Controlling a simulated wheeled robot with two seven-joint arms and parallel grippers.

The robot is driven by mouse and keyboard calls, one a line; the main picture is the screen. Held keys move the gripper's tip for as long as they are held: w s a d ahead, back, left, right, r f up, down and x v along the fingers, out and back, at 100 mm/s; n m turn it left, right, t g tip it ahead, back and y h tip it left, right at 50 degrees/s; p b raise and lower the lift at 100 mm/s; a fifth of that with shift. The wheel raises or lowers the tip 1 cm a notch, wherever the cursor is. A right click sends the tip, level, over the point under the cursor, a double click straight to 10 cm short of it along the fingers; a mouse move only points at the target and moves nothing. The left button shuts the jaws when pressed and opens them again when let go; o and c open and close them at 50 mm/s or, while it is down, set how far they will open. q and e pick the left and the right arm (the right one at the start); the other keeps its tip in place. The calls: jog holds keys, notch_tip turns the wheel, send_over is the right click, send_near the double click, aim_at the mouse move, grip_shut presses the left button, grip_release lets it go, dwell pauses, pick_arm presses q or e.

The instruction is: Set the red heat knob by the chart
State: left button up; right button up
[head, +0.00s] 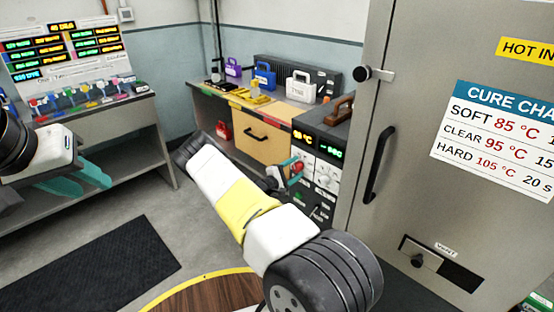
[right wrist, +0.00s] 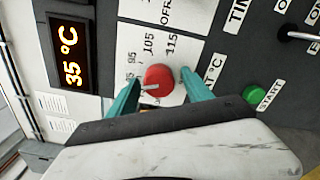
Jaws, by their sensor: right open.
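The red heat knob (right wrist: 159,77) sits on a white dial plate in the right wrist view. Its pale pointer mark is turned to the picture's left; the marks 95, 105 and 115 can be read. My right gripper (right wrist: 160,92) is open, with one teal finger on each side of the knob; contact cannot be told. The knob also shows small in the head view (head: 298,167). The cure chart (head: 497,135) on the grey door lists SOFT 85 °C, CLEAR 95 °C and HARD 105 °C. My left gripper (head: 72,180) is open and empty at the left.
An orange display (right wrist: 70,57) reads 35 °C. A green START button (right wrist: 257,95) is right of the knob. The door has a black handle (head: 379,164). A dark mat (head: 85,268) lies on the floor.

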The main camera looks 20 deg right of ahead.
jog(key=v, duration=0.7)
jog(key=shift+s+a, duration=0.15)
jog(key=shift+a, duration=0.2)
